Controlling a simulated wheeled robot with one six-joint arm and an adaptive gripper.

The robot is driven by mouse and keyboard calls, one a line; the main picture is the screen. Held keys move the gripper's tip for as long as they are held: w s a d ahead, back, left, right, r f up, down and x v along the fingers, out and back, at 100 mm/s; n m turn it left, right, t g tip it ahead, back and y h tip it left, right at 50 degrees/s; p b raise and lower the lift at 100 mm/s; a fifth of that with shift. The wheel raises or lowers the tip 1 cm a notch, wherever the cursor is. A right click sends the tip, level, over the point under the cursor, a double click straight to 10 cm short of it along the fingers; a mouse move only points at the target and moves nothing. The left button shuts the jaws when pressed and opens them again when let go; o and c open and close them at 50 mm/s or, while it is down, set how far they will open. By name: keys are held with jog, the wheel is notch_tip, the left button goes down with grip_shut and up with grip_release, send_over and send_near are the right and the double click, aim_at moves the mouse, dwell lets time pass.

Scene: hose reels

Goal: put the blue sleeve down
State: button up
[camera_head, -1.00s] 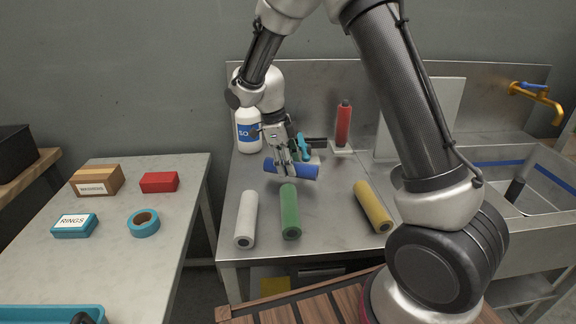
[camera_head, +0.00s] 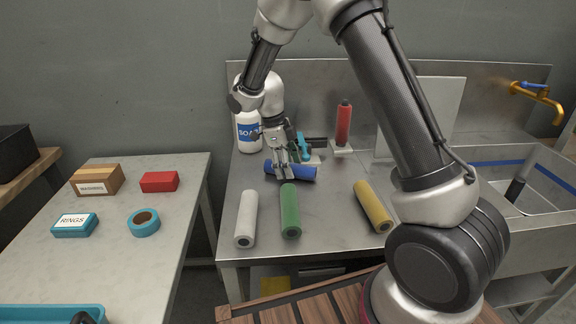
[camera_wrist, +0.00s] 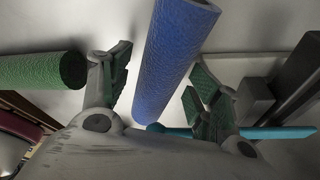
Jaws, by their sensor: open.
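The blue sleeve (camera_head: 302,172) lies on the metal counter (camera_head: 330,200), behind the green sleeve. My gripper (camera_head: 284,176) is at the sleeve's left part, with its fingers low over it. In the wrist view the blue sleeve (camera_wrist: 172,60) runs between the two spread fingers, with gaps at both sides. The gripper (camera_wrist: 160,100) is open and not holding it. Part of the sleeve's left half is hidden behind the fingers in the head view.
A green sleeve (camera_head: 290,212) lies close in front, with a white one (camera_head: 246,218) to its left and a yellow one (camera_head: 373,206) at right. A soap bottle (camera_head: 248,132) and a teal tool (camera_head: 302,148) are near the gripper.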

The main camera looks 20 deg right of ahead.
jog(key=v, duration=1.2)
jog(key=s+d+r+n+t+y, duration=0.1)
jog(key=s+d+r+n, duration=0.4)
jog(key=r, duration=0.2)
jog(key=s+d+r+n+t+y, duration=0.1)
jog(key=s+d+r+n+t, duration=0.15)
jog(key=s+d+n, duration=0.45)
jog(key=s+d+r+n+t, duration=0.1)
jog(key=s+d+r+n, duration=0.25)
jog(key=s, duration=0.55)
jog(key=s+d+f+n+t, duration=0.1)
jog(key=s+d+n, duration=0.1)
jog(key=s+n, duration=0.7)
jog(key=shift+s+f+t+y, duration=0.25)
jog(key=shift+s+t+y, duration=0.1)
jog(key=shift+s, duration=0.1)
